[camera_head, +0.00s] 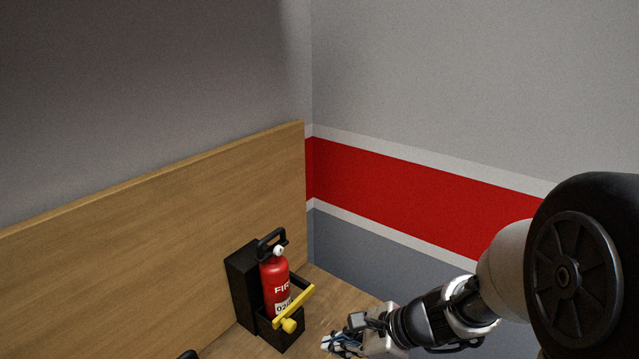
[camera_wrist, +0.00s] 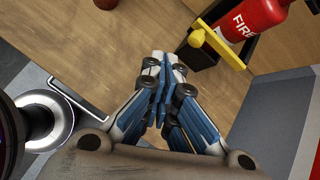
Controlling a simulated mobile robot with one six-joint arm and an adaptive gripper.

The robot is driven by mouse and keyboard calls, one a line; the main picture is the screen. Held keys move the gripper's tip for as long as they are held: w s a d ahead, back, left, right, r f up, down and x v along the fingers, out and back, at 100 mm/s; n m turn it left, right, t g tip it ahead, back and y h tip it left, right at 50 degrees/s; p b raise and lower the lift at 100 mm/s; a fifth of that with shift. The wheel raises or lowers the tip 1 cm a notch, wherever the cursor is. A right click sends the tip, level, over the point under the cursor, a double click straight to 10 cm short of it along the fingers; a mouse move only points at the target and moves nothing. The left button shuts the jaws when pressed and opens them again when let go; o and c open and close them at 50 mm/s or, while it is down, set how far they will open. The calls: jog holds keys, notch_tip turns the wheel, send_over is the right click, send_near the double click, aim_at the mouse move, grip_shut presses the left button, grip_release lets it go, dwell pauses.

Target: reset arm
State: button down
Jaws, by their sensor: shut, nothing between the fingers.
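My gripper (camera_head: 338,343) is at the bottom of the head view, to the right of the extinguisher holder and apart from it. In the wrist view my gripper (camera_wrist: 165,62) has its fingers together with nothing between them. My arm reaches in from the right side of the head view.
A red fire extinguisher (camera_head: 273,277) stands upright in a black holder (camera_head: 242,285) with a yellow bar (camera_head: 294,308) across its front. A wooden panel (camera_head: 150,240) rises behind it. A grey wall with a red stripe (camera_head: 420,198) closes the right side.

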jog(key=s+d+r+n+h+b, duration=0.2)
jog(key=s+r+n+h+b, duration=0.15)
jog(key=s+n, duration=0.85)
jog(key=s+d+r+n+t+h+b, duration=0.1)
jog(key=s+d+n+h+b, duration=0.3)
jog(key=s+d+n, duration=0.2)
jog(key=shift+s+d+n, duration=0.2)
jog(key=shift+d+n, duration=0.6)
jog(key=shift+d, duration=0.25)
